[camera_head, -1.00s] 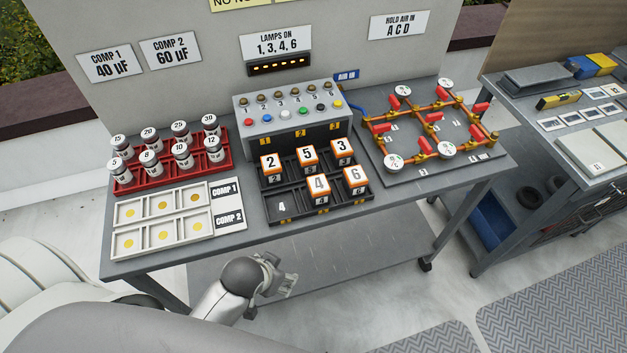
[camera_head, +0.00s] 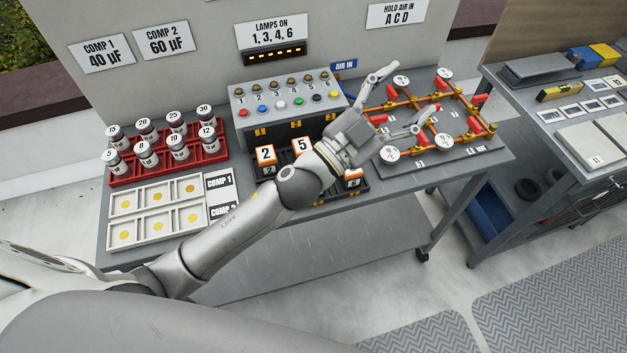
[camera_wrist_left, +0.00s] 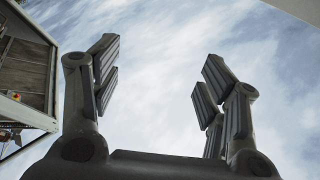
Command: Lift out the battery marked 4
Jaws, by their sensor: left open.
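The battery marked 4 is hidden in the head view behind my left arm. The black battery rack (camera_head: 343,194) stands at the front middle of the table, largely covered by that arm. The batteries marked 2 (camera_head: 265,154) and 5 (camera_head: 302,146) show in its back row. Part of a white and orange battery (camera_head: 352,178) shows at the front right; its top number is hidden. My left gripper (camera_head: 417,91) is open and empty, up over the right side of the table. In the left wrist view its spread fingers (camera_wrist_left: 160,80) have only a cloudy, sky-like background between them.
A grey lamp box (camera_head: 285,108) stands behind the rack. The orange pipe frame with gauges (camera_head: 443,140) lies below and around my left gripper in the picture. Red rack with capacitors (camera_head: 218,152) and white tray (camera_head: 160,232) stand left. A second bench (camera_head: 520,105) stands right.

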